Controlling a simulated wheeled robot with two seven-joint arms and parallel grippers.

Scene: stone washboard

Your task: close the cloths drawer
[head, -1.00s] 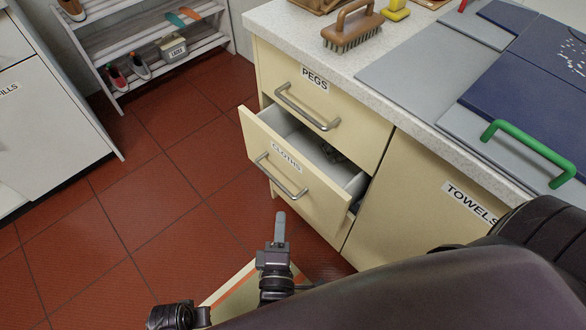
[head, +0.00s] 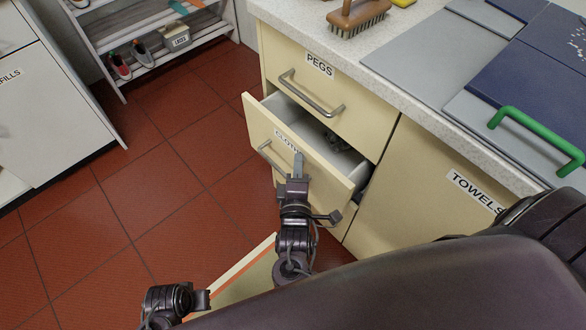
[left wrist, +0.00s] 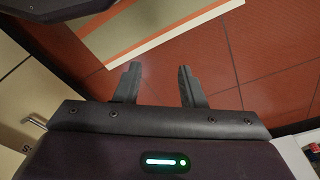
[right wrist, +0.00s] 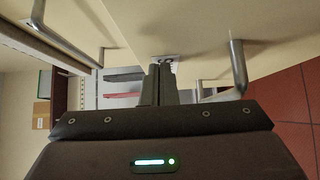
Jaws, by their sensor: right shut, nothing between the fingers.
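The cream cloths drawer (head: 325,184) stands partly open below the pegs drawer, its label partly hidden by my right gripper. Its bar handle (head: 268,157) shows left of the gripper. Something grey lies inside; I cannot tell what. My right gripper (head: 298,160) is shut and empty, in front of the drawer's front panel near the label; I cannot tell whether it touches. In the right wrist view its closed fingertips (right wrist: 161,68) point at the label, with a handle (right wrist: 237,70) to the right. My left gripper (left wrist: 156,72) is open and empty above the floor.
The pegs drawer (head: 300,60) above is shut. The towels door (head: 425,175) is to the right. The counter (head: 385,65) holds a brush (head: 357,18) and a board with a green handle (head: 540,128). Red tiled floor (head: 150,200) is clear on the left.

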